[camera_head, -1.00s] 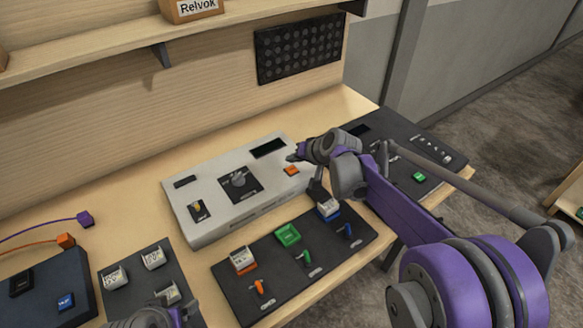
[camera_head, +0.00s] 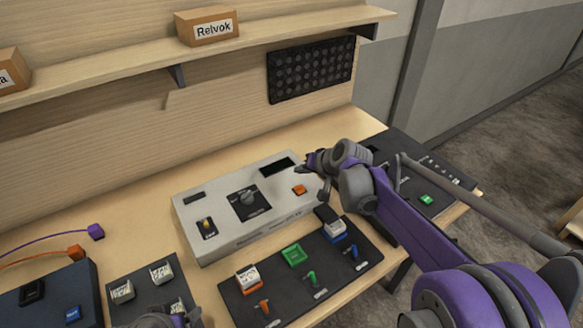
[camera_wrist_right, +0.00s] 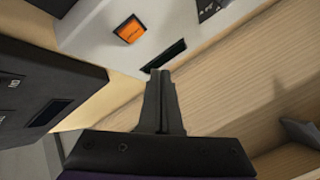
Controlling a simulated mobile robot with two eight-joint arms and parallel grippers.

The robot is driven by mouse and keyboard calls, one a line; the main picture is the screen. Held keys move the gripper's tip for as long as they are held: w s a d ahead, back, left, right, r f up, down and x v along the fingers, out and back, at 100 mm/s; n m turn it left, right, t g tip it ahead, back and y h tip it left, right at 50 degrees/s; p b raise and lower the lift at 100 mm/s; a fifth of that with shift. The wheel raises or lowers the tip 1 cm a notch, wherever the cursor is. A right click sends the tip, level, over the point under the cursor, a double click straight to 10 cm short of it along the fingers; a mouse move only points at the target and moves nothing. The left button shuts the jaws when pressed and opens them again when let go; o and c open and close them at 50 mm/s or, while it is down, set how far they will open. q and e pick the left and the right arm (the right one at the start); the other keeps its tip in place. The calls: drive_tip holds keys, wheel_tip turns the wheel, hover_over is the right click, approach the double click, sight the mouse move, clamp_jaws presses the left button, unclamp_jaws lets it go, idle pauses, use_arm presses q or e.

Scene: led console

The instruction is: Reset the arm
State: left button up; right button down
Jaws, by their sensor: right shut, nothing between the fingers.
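My right gripper (camera_head: 309,165) is above the right end of the light grey console (camera_head: 215,243), near its orange button (camera_head: 299,189). In the right wrist view its fingers (camera_wrist_right: 161,76) are together with nothing between them. The orange button (camera_wrist_right: 130,30) and a dark slot show ahead of the fingers, with a gap between. Part of my left gripper (camera_head: 180,319) shows at the bottom edge of the head view; its fingertips are not clear.
A black panel (camera_head: 318,280) with orange, green and blue parts lies in front of the console. Another dark panel (camera_head: 440,180) with a green button is at the right. A shelf (camera_head: 120,83) with a "Relvok" box (camera_head: 207,27) runs above.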

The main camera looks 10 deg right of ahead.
use_arm(q)
drive_tip(key=shift+s, duration=0.1)
use_arm(e)
drive_tip(key=s+f+n+h, duration=0.1)
drive_tip(key=s+f, duration=0.1)
drive_tip(key=s, duration=0.8)
drive_tip(key=s+f+n+g+h, duration=0.1)
drive_tip(key=s+f, duration=0.1)
drive_tip(key=s, duration=0.9)
drive_tip(key=s+f+n+g+h, duration=0.1)
drive_tip(key=s+f+h, duration=0.1)
drive_tip(key=s, duration=0.8)
drive_tip(key=shift+s+d+f+n, duration=0.1)
drive_tip(key=shift+s+d+n, duration=0.15)
drive_tip(key=shift+d+n, duration=0.15)
drive_tip(key=shift+a, duration=0.1)
